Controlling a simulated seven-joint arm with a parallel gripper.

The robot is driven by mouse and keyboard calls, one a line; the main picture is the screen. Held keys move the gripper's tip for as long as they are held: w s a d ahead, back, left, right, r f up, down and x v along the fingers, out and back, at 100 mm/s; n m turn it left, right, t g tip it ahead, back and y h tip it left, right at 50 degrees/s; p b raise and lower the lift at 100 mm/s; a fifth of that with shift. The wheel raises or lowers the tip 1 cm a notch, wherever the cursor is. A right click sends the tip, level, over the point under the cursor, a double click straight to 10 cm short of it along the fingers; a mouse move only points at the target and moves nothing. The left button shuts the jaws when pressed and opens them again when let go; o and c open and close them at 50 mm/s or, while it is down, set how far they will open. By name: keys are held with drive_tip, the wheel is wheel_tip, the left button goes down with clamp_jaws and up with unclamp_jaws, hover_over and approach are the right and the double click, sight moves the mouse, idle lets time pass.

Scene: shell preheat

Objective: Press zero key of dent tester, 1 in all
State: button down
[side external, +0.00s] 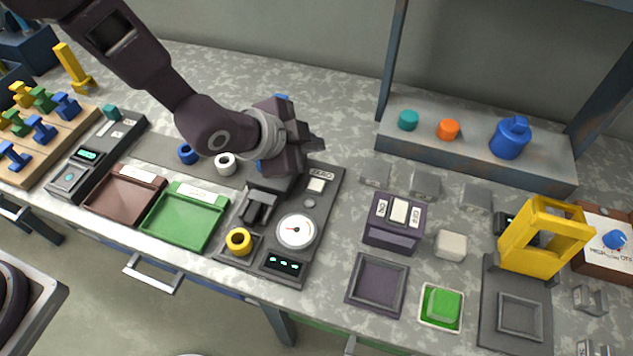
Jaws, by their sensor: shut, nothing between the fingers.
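The dent tester (334,205) is a dark grey panel in the middle of the bench. My gripper (314,146) is shut and empty, above and slightly behind the tester's back end. It appears apart from the key, though its exact height is hard to tell. My gripper partly covers the tester's back left part.
A yellow ring (238,241) sits at the tester's front left. Green (182,222) and brown (121,200) trays lie to the left. A purple box (393,224) stands to the right. A raised shelf (475,155) with coloured parts and a post (393,65) stand behind.

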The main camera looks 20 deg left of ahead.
sight(313, 188)
drive_tip(key=shift+f, duration=4.4)
drive_tip(key=shift+f, duration=0.4)
drive_tip(key=shift+f, duration=0.45)
drive_tip(key=shift+r, duration=0.85)
drive_tip(key=shift+r, duration=2.55)
